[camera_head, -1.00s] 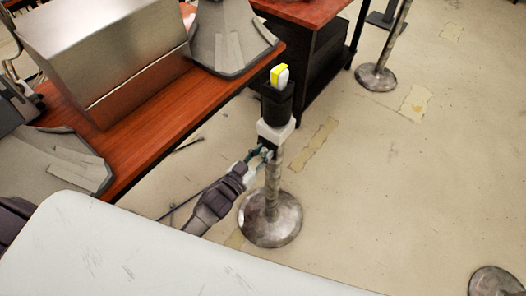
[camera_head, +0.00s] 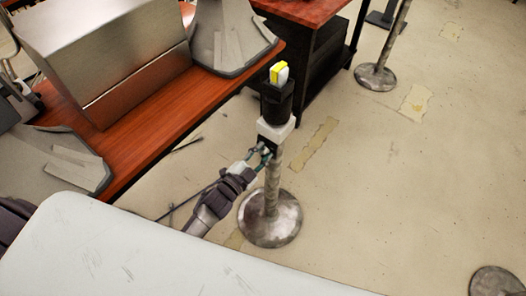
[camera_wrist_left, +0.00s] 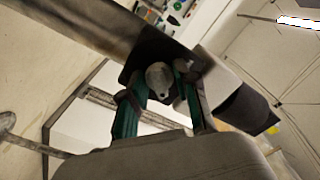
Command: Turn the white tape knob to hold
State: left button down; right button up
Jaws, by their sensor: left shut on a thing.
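The white tape knob (camera_wrist_left: 159,77) is a round, pale knob on a dark plate in the left wrist view. My left gripper (camera_wrist_left: 158,92) has its two green-sided fingers on either side of it and is shut on it. In the head view my left gripper (camera_head: 260,154) reaches from the lower left to the dark box just below the white block (camera_head: 276,131) of the stanchion head. The knob is too small and too covered to make out there. The knob's exact setting cannot be read. My right gripper is in neither view.
The metal stanchion post (camera_head: 271,192) stands on a round base (camera_head: 268,222), with a black top carrying a yellow and white piece (camera_head: 279,73). A brown desk (camera_head: 165,125) with a metal box (camera_head: 115,55) is at left. Open floor lies to the right.

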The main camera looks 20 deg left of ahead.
pick_arm(q)
jog(key=shift+m, duration=0.4)
jog(key=c, duration=1.2)
grip_release()
jog(key=shift+s, duration=0.1)
jog(key=v, duration=1.2)
